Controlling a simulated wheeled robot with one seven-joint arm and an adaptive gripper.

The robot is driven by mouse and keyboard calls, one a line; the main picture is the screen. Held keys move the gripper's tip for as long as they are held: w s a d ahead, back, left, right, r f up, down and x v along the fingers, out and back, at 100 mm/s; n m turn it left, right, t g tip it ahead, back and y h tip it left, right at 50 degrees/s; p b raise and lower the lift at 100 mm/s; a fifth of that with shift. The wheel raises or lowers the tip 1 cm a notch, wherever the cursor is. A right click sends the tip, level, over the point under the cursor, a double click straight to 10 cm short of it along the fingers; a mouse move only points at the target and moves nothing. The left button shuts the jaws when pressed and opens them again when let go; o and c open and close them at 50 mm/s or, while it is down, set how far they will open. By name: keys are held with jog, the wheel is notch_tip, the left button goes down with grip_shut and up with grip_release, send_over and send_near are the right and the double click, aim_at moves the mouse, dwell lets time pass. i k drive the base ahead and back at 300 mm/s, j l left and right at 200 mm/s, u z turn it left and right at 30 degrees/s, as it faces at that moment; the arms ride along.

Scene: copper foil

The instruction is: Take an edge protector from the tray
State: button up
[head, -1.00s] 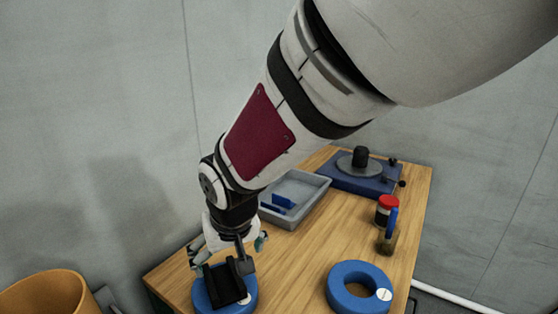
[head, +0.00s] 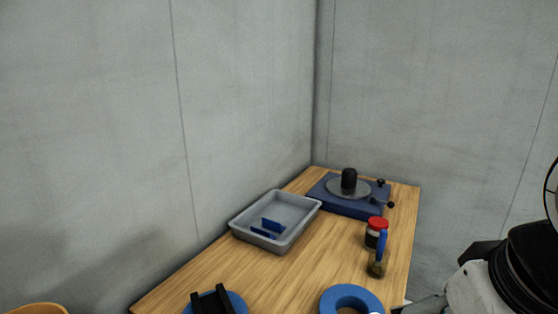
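The grey tray (head: 240,229) lies on the wooden table, left of its middle. Two small blue pieces, which look like the edge protectors, are in it: a larger one (head: 273,224) and a thin one (head: 263,233) in front of it. My gripper (head: 418,304) is at the lower right, partly cut off by the bottom edge of the picture. It is well to the right of the tray and apart from it. Its fingertips do not show clearly, so I cannot tell whether it is open or holds anything.
A blue turntable-like device (head: 347,202) stands at the table's far end. A red-lidded jar (head: 376,232) and a blue-handled brush or bottle (head: 378,261) stand on the right. A blue ring (head: 345,294) and a blue disc with a black holder (head: 212,301) are in front. The middle is clear.

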aim_at(266, 234)
jog(key=k+u, duration=0.15)
jog(key=k, duration=0.5)
jog(key=l+u, duration=0.1)
jog(key=u, duration=0.35)
jog(key=i+l+u, duration=0.1)
jog(key=u, duration=0.35)
jog(key=l+u, duration=0.15)
jog(key=u, duration=0.25)
jog(key=i+l, duration=0.1)
jog(key=l, duration=0.95)
jog(key=i+l, duration=0.1)
jog(key=l, duration=0.9)
jog(key=l+u, duration=0.1)
jog(key=l, duration=0.95)
jog(key=i+l+u, duration=0.15)
jog(key=l, duration=0.2)
jog(key=i+l+u, duration=0.15)
jog(key=l, duration=0.2)
jog(key=l+u, duration=0.15)
jog(key=l, duration=0.25)
jog(key=i, duration=0.05)
